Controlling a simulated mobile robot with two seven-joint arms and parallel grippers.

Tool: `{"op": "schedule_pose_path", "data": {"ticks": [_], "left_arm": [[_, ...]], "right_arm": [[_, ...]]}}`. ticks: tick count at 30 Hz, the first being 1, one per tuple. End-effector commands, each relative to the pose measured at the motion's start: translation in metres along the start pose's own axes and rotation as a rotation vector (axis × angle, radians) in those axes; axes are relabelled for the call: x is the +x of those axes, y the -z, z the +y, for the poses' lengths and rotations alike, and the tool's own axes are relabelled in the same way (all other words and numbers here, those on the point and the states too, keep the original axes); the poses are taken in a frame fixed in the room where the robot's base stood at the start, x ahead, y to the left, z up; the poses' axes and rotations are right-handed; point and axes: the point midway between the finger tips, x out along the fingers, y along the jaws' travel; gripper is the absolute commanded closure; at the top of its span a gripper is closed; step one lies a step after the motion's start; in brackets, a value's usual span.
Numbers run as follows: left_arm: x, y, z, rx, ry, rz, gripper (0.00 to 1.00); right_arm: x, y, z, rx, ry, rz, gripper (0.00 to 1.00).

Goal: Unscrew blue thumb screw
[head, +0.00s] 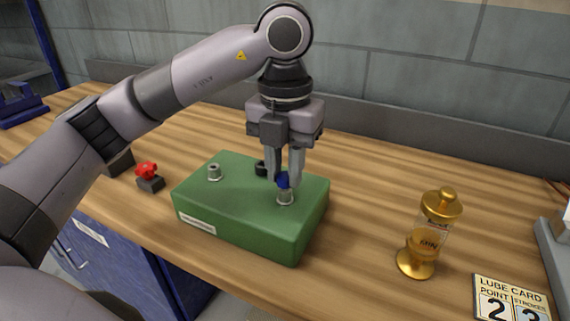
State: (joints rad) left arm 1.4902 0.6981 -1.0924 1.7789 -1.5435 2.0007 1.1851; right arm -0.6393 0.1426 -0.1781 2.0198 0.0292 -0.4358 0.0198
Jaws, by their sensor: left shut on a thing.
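The blue thumb screw (283,181) sits at the top of a short metal fitting (285,198) on the right part of the green block (240,228). My left gripper (284,178) points straight down over the block, and its two fingers are shut on the blue thumb screw. The fingers hide part of the screw, so I cannot tell whether it is still threaded in the fitting. My right gripper is not in the picture.
A second metal fitting (214,172) and a black part (261,168) are on the block. A red knob (147,169) on a dark base stands left of it. A brass oiler (428,235) and a lube card (510,299) are at the right. Bare wood lies between block and oiler.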

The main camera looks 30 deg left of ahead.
Motion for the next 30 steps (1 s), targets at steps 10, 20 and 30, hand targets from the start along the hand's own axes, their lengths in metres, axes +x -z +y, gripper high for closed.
{"op": "schedule_pose_path", "data": {"ticks": [10,20,30], "left_arm": [[-0.0002,0.0001,0.0001,-0.074,0.0,0.001,1.0],[0.0001,0.0001,0.0001,-0.2,0.0,0.0,1.0],[0.0001,0.0,0.0001,-0.197,0.0,0.0,0.53]], "right_arm": [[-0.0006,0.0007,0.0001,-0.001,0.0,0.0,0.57],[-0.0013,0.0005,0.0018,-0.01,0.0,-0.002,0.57],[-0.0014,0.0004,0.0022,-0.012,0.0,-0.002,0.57]]}}
